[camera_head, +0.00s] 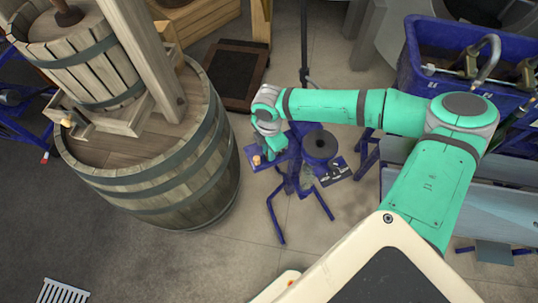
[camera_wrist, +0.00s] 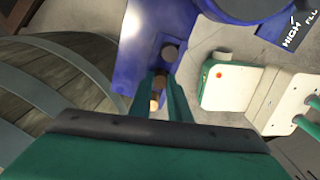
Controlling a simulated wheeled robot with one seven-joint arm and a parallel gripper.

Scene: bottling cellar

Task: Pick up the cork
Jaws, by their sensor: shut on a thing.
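The cork (camera_head: 257,160) is a small light-brown piece at the tip of my gripper (camera_head: 265,154), above a blue machine (camera_head: 308,150) in the head view. In the wrist view the cork (camera_wrist: 155,103) shows between the two green fingers of my gripper (camera_wrist: 158,100), which are shut on it. The fingers hide part of the cork. A blue surface of the machine (camera_wrist: 135,50) with a dark round spot lies just beyond the fingertips. I cannot tell whether the cork touches that surface.
A large wooden barrel (camera_head: 205,170) with a wooden press (camera_head: 85,65) on it stands to the left. A blue crate (camera_head: 425,80) is at the back right. The wrist view shows a pale box with a red button (camera_wrist: 225,82). Open floor (camera_head: 225,255) lies in front.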

